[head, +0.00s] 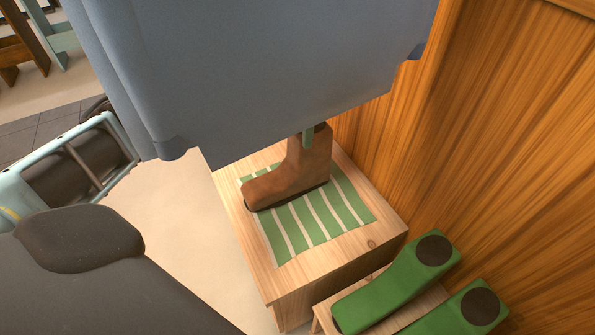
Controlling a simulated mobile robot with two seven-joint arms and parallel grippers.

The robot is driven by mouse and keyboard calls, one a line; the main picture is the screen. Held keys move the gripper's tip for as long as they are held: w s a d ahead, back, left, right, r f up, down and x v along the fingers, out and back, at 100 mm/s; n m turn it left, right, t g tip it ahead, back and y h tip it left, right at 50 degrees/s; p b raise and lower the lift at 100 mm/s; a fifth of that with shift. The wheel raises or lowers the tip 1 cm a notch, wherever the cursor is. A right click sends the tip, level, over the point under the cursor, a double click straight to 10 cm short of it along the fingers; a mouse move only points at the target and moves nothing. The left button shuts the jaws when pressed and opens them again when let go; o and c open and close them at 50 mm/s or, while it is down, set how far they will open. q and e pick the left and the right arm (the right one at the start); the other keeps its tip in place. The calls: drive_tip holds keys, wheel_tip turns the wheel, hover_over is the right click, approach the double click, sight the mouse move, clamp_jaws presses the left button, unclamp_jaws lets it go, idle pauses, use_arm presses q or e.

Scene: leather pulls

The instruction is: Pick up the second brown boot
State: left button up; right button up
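One brown boot (296,172) stands upright on a green mat with white stripes (322,219), its toe pointing left. The upper end of the shaft is partly hidden by a large blue-grey sheet-like shape (260,70) that fills the top of the view. No other brown boot shows. Neither gripper is in view. A dark grey shape at the lower left looks like part of my own body.
The mat lies on a pale wooden box (382,231) beside an orange wooden wall (500,130). A light-blue frame with dark rounded parts (122,136) is at left. Pale floor (175,225) is clear between.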

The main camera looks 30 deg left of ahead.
sight(302, 170)
use_arm(q)
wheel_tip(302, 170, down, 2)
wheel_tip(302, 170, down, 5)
drive_tip(key=b, duration=0.2)
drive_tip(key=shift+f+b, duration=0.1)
drive_tip(key=shift+b, duration=0.2)
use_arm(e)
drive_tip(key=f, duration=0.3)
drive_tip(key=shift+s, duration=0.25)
